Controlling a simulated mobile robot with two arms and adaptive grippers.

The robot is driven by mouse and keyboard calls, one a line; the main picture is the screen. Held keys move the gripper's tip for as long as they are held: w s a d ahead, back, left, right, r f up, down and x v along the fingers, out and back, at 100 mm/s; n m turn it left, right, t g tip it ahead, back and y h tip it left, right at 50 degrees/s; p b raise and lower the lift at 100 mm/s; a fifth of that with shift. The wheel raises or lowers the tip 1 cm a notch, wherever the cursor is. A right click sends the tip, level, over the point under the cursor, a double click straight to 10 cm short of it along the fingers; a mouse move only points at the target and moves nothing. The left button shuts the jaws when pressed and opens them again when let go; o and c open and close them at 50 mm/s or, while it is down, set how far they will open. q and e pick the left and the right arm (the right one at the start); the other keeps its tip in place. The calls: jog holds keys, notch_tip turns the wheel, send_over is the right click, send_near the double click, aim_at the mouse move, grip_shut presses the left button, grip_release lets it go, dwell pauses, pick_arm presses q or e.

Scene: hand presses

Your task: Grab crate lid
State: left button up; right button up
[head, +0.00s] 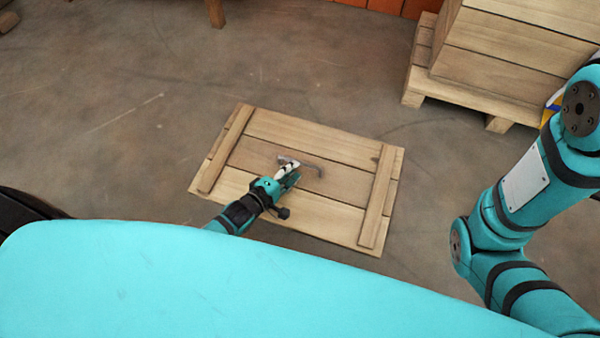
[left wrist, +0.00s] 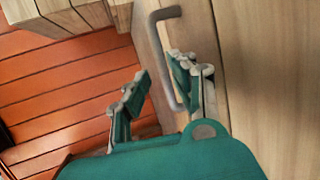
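The crate lid (head: 265,205) is a flat panel of pale planks with two cross battens. It appears to lie flat on the floor in the middle of the head view. A grey metal handle (head: 315,167) stands at its middle. My left gripper (head: 290,170) is at the handle and hides part of it. In the left wrist view, the left gripper's fingers (left wrist: 160,90) are spread apart. The lid handle (left wrist: 166,50) passes between them, close to the right finger. I cannot tell whether it touches that finger. My right gripper is not in view.
A wooden crate (head: 500,55) stands on a pallet (head: 455,92) at the upper right. Orange planks (left wrist: 55,95) show at the left of the left wrist view. The floor (head: 110,130) left of the lid is clear. My right arm fills the right side.

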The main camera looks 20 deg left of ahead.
aim_at(300, 161)
pick_arm(q)
jog(key=b+x, duration=0.4)
jog(key=shift+w+a+f+b, duration=0.25)
jog(key=shift+f+b, duration=0.1)
jog(key=shift+f, duration=0.15)
jog(key=shift+w+d, duration=0.15)
jog(key=shift+w, duration=0.15)
jog(key=shift+r, duration=0.1)
grip_shut()
jog(key=shift+w+r, duration=0.15)
jog(key=shift+r, duration=0.2)
